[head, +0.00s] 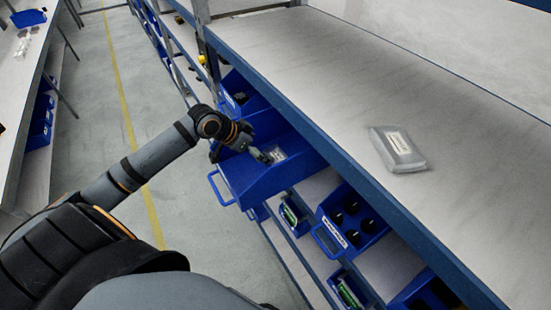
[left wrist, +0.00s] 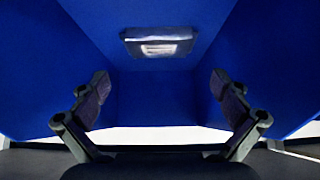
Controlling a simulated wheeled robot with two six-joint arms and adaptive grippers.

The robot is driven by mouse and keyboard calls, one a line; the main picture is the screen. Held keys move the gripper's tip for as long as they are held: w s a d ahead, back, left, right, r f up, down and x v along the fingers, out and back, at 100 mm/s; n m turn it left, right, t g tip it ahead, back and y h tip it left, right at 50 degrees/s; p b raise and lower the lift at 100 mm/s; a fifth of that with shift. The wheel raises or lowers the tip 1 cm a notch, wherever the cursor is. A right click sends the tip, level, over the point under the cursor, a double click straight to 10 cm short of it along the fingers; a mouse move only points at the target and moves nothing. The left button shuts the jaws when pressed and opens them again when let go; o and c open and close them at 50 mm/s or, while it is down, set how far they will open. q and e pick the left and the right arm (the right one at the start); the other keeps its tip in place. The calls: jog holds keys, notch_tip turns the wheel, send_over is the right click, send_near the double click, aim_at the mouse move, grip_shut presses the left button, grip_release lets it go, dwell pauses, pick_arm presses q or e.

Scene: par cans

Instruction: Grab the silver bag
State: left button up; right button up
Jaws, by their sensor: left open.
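A silver bag with a pale label (left wrist: 160,44) lies inside a blue bin in the left wrist view, ahead of the fingers and centred between them. In the head view this bag (head: 278,156) shows in the blue bin (head: 262,187), just beyond my left gripper (head: 262,157). My left gripper (left wrist: 160,108) is open, its two fingers apart with nothing between them, and reaches into the bin. A second silver bag (head: 397,148) with a label lies on the bench top at the right. My right gripper is not in view.
The bench (head: 335,62) has a blue front edge above the bin, close to my left arm. Lower shelves hold more blue bins, one with several black round parts (head: 351,216). The bin's walls (left wrist: 70,80) rise on both sides of my fingers. The aisle floor (head: 100,150) at the left is clear.

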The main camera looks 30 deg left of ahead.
aim_at(277, 155)
pick_arm(q)
jog(key=x, duration=0.3)
jog(key=shift+w+d+r, duration=0.1)
jog(key=shift+w+r, duration=0.05)
jog(key=shift+w, duration=0.1)
jog(key=shift+s, duration=0.25)
jog(key=p+x, duration=0.2)
jog(key=x, duration=0.2)
jog(key=shift+d, duration=0.15)
jog(key=shift+w+d+f, duration=0.1)
jog(key=shift+w+f, duration=0.15)
jog(key=shift+f, duration=0.2)
jog(key=c, duration=0.8)
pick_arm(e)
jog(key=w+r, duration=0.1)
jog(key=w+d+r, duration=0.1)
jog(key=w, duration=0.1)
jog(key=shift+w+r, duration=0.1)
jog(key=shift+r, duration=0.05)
